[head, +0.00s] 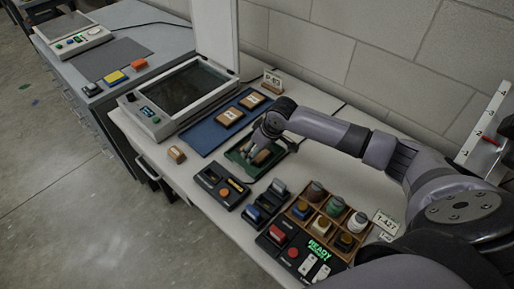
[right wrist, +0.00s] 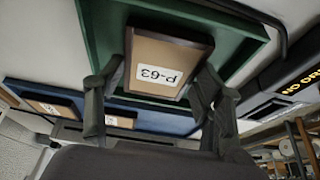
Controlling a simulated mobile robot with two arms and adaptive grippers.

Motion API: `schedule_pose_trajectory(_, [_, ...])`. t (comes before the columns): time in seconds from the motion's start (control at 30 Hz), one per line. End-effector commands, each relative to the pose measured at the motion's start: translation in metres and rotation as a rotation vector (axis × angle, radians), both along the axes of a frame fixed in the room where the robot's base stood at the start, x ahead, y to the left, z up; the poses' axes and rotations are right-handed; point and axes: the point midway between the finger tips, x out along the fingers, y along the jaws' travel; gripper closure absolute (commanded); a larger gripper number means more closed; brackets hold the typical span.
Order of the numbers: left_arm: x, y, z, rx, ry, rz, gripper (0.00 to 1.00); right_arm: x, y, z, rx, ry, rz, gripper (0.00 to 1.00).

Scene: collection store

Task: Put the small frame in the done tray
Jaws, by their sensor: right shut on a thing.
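The small frame is a brown-edged block with a white label reading P-63 (right wrist: 165,72). It sits between the two fingers of my right gripper (right wrist: 155,105) in the right wrist view, and the fingers are shut on it. In the head view the frame (head: 262,157) is over or in a green tray (head: 236,156), partly hidden by my right gripper (head: 262,142). The green tray's rim (right wrist: 95,25) shows behind the frame in the right wrist view. I cannot tell whether the frame touches the tray floor. My left gripper is not in view.
A blue tray (head: 200,139) with two labelled brown frames (head: 229,118) lies beside the green tray. A flatbed device (head: 150,122) stands left. A small brown block (head: 177,154), black devices (head: 219,184) and a wooden rack of bottles (head: 327,235) stand on the table.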

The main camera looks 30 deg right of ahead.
Motion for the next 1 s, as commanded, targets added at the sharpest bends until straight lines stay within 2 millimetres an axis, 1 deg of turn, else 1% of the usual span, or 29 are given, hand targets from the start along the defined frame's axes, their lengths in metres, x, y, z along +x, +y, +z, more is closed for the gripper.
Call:
schedule_pose_trajectory(0.33, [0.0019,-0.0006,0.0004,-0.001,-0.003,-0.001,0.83,0.0003,0.0002,-0.0027,0.000,-0.001,0.001,0.82])
schedule_pose_trajectory(0.37, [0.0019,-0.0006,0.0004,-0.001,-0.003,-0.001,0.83,0.0002,0.0002,-0.0032,0.000,-0.001,0.001,0.38])
schedule_pose_trajectory(0.6, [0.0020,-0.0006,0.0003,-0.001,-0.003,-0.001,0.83,0.0002,0.0000,-0.0028,0.000,-0.001,0.001,0.22])
schedule_pose_trajectory(0.67, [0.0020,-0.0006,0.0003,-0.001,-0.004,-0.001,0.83,0.0003,0.0000,-0.0027,0.000,-0.001,0.001,0.18])
schedule_pose_trajectory(1.0, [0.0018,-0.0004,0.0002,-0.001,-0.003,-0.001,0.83,0.0005,-0.0002,-0.0002,-0.001,-0.002,0.001,0.18])
